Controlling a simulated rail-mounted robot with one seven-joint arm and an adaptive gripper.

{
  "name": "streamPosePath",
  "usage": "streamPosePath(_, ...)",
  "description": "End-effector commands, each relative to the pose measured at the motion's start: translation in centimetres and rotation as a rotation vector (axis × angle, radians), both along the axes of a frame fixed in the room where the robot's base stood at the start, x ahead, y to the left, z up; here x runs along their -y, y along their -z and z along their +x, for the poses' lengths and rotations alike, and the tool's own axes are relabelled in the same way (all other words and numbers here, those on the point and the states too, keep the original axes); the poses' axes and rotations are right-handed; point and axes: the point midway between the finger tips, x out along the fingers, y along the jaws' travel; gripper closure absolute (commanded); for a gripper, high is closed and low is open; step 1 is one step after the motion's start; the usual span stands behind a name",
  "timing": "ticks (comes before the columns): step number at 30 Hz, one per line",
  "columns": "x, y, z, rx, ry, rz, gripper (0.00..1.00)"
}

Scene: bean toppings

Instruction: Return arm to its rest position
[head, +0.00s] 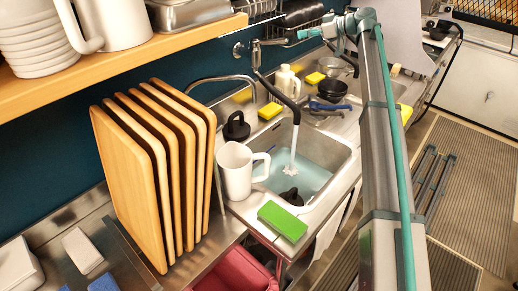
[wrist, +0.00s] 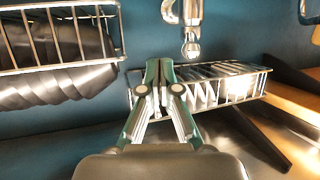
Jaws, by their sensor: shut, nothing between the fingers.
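My gripper (wrist: 159,72) is shut and empty in the wrist view, its green fingers together at the middle of the picture. In the head view my gripper (head: 304,33) is raised at the top, above the back of the counter and close to the wall. My arm runs from the lower right up to it. A metal tap fitting (wrist: 190,48) shows just beyond and to the right of the fingertips in the wrist view. I cannot tell the exact gap between them.
The sink (head: 325,166) holds water under a running tap. A white mug (head: 236,168) and green sponge (head: 283,220) stand at its near edge. Cutting boards (head: 130,185) stand left. In the wrist view, a wire rack (wrist: 215,88) lies behind the fingers; another wire basket (wrist: 60,65) is upper left.

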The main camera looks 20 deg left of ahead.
Motion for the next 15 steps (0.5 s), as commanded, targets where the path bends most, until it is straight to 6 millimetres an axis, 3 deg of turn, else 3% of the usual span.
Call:
streamPosePath(8,-1.7,0.5,0.1,0.004,-0.001,-0.001,1.0)
streamPosePath(15,-4.5,1.4,0.3,0.004,0.0,-0.001,1.0)
